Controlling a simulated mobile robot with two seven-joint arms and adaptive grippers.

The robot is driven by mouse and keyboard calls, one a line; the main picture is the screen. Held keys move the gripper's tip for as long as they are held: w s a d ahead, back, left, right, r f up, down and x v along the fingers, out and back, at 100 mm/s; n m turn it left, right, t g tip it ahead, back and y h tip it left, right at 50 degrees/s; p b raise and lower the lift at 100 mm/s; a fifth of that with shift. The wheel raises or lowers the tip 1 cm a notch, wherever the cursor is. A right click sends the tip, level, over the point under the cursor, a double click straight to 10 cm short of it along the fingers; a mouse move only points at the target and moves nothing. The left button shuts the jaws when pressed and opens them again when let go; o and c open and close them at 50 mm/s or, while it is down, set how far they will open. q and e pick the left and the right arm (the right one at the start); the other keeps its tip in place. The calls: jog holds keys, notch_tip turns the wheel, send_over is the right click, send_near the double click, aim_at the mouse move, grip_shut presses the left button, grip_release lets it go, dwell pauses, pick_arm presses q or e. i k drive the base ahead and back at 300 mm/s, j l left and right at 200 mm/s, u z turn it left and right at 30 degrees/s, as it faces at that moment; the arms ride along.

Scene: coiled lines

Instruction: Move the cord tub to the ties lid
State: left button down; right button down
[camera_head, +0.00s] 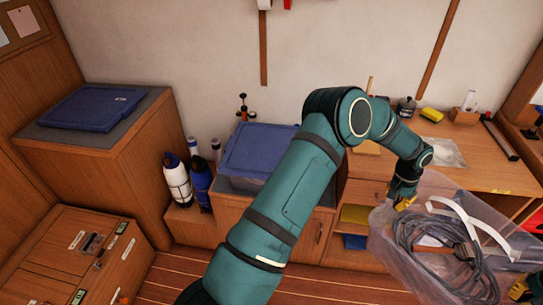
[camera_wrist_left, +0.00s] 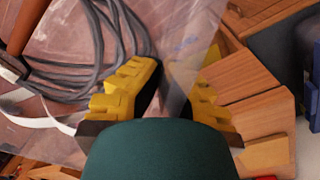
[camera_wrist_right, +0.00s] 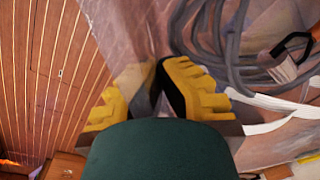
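The cord tub (camera_head: 385,243) is a clear plastic tub holding coiled grey cords, white strips and a dark plug. It is at the lower right of the head view, in front of the desk and seemingly above the floor. My left gripper (camera_head: 404,202) is shut on its rim at the far left. The wall passes between its fingers in the left wrist view (camera_wrist_left: 168,95). My right gripper (camera_head: 522,287) is shut on the near right rim; it also shows in the right wrist view (camera_wrist_right: 148,92). Two blue lids show, one on the left cabinet (camera_head: 88,108), one in the middle (camera_head: 262,148). I cannot read which is the ties lid.
My left arm crosses the middle of the view. Bottles (camera_head: 177,180) stand between the left cabinet and the middle lid. The desk (camera_head: 490,178) behind the tub carries a yellow block (camera_head: 432,115) and small items. Bare plank floor (camera_head: 330,284) shows in front.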

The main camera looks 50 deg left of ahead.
aim_at(274, 147)
jog(key=k+u, duration=0.1)
jog(key=k, duration=0.55)
jog(key=j+u, duration=0.1)
jog(key=u, duration=1.3)
jog(key=i+l, duration=0.1)
jog(key=i, duration=0.4)
jog(key=i+l, duration=0.15)
jog(key=i, duration=0.35)
jog(key=i+l, duration=0.1)
jog(key=i, duration=0.4)
